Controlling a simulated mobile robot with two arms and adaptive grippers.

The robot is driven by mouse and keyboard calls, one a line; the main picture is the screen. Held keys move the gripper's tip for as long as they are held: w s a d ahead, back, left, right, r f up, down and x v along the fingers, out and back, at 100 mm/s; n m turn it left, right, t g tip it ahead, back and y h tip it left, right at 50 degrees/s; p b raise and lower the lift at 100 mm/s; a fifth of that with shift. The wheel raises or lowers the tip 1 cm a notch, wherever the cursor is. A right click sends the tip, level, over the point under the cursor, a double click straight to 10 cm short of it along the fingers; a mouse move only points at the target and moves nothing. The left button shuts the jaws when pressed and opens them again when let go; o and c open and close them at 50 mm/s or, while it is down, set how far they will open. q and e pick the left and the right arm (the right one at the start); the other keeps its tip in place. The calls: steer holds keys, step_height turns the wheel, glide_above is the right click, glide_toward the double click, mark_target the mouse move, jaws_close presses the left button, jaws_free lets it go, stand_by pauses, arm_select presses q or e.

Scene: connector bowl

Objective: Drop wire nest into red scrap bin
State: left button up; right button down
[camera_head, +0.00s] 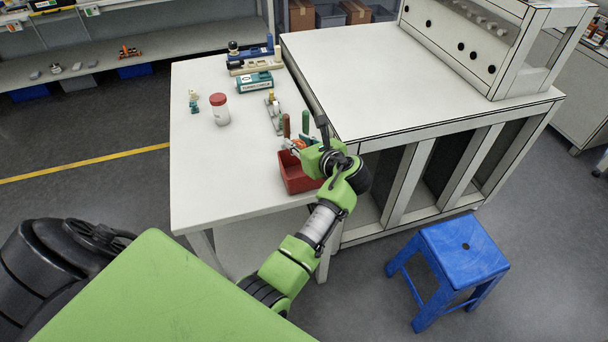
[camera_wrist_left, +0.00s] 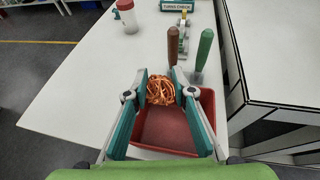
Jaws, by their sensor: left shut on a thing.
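The wire nest (camera_wrist_left: 161,91), a tangled ball of orange-copper wire, sits between the fingertips of my left gripper (camera_wrist_left: 160,86). The gripper is shut on it, one finger on each side. The red scrap bin (camera_wrist_left: 168,131) lies below the fingers in the left wrist view, and the nest appears over its far part. In the head view the red bin (camera_head: 298,181) stands at the near right corner of the white table, partly hidden by my left arm. A bit of the orange nest (camera_head: 298,146) shows there above the bin's far side. My right gripper is not in view.
Two upright handles, one brown (camera_wrist_left: 172,46) and one green (camera_wrist_left: 204,49), stand just beyond the bin. A red-lidded jar (camera_head: 220,109), a small figure (camera_head: 194,101) and a teal box (camera_head: 254,83) stand further back. A blue stool (camera_head: 463,250) is on the floor at right.

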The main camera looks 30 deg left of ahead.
arm_select(q)
steer(key=o, duration=0.9)
steer(key=shift+r, duration=0.1)
step_height(320, 180, up, 10)
steer(key=shift+f, duration=0.1)
